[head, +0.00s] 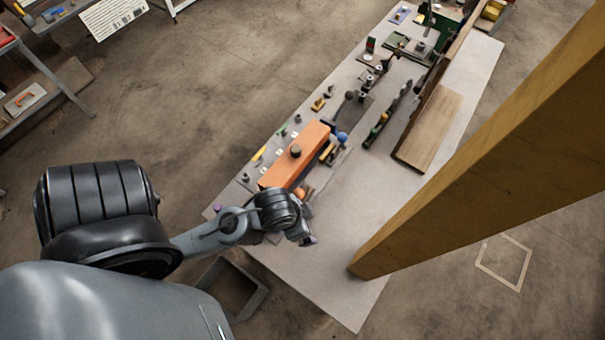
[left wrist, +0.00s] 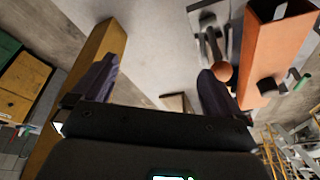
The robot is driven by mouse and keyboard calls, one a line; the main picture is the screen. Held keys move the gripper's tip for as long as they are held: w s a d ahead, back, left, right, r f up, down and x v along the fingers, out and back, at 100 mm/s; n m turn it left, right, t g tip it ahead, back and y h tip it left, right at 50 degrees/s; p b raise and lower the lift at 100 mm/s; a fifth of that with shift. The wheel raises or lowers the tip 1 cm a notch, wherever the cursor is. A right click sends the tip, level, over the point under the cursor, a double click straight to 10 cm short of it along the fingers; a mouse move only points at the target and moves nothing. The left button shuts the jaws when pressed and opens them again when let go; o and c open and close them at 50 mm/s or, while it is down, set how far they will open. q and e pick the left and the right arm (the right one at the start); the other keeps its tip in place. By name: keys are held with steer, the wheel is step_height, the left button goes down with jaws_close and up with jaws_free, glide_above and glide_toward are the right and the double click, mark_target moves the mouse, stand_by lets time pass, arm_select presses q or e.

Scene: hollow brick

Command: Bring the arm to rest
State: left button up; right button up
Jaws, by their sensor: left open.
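My left arm comes in from the left in the head view, reaching over the near end of the long grey table (head: 330,285). My left gripper (head: 306,238) hangs at the arm's end, small and partly hidden by the wrist. In the left wrist view the left gripper (left wrist: 158,82) has its two dark fingers wide apart, with nothing between them. A long orange block (head: 300,165) with a dark round knob lies on the table just beyond the wrist. The block also shows at the upper right of the left wrist view (left wrist: 272,45). My right gripper is not in view.
A thick wooden beam (head: 480,165) slants up at the right, close to the table's near end. A small orange ball (left wrist: 222,71) is near the block. Small tools and a wooden board (head: 430,130) occupy the table's far part. The near table corner is clear.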

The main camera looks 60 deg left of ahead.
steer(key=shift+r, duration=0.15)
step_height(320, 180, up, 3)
steer(key=p, duration=0.3)
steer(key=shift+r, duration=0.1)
stand_by(0.8)
